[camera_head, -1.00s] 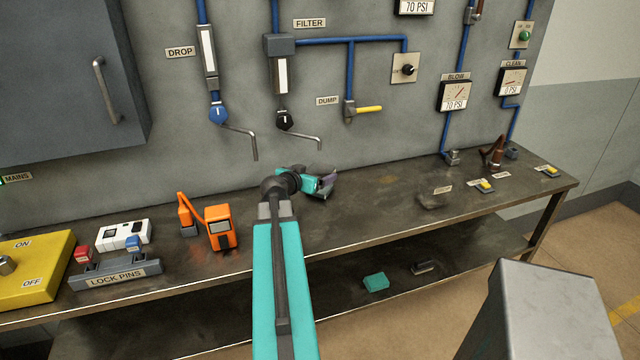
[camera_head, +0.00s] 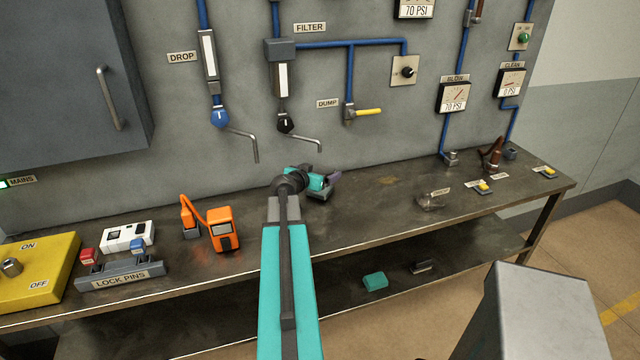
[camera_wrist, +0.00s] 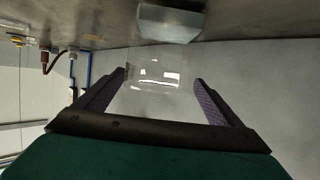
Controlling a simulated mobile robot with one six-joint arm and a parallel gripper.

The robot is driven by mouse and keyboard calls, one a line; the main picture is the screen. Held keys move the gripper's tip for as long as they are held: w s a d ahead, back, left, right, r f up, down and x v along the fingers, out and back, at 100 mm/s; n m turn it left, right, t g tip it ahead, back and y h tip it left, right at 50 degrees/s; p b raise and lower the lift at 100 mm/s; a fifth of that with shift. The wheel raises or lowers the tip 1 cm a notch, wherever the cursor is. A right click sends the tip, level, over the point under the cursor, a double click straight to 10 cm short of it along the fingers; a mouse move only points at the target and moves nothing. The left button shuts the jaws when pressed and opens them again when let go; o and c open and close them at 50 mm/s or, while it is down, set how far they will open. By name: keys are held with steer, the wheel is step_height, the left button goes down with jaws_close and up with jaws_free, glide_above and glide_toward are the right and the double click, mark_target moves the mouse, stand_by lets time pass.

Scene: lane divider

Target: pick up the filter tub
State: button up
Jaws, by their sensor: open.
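A clear, see-through tub (camera_wrist: 160,76) shows in the wrist view between my two fingers, with bright glints on it. My gripper (camera_head: 325,184) is open above the bench in the head view, and its fingers (camera_wrist: 161,82) stand on either side of the tub in the wrist view. I cannot tell whether they touch it. A pale grey block (camera_wrist: 168,23) shows just beyond the tub. In the head view the tub is hard to make out behind my gripper.
The bench (camera_head: 385,205) has an orange device (camera_head: 222,229) and a lock-pin rack (camera_head: 120,274) to the left. Another small clear item (camera_head: 430,203) lies to the right. Bent metal pipes (camera_head: 307,140) stick out from the wall above my gripper.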

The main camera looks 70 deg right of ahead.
steer(key=shift+d, duration=0.1)
stand_by(0.5)
steer(key=c, duration=1.6)
steer(key=shift+r, duration=0.15)
steer(key=s+a+r+b, duration=0.1)
steer(key=s+a+b, duration=0.1)
steer(key=s+a+r+b, duration=0.1)
steer(key=a+b, duration=0.1)
steer(key=s+a+r+b, duration=0.1)
steer(key=s+a+b, duration=0.1)
steer(key=shift+s+r, duration=0.3)
steer(key=shift+s, duration=0.05)
steer(key=shift+s+a+b, duration=0.15)
steer(key=shift+b, duration=0.65)
steer(key=b, duration=0.2)
steer(key=shift+s+a+b, duration=0.2)
steer(key=shift+a+b, duration=0.05)
steer(key=shift+b, duration=0.05)
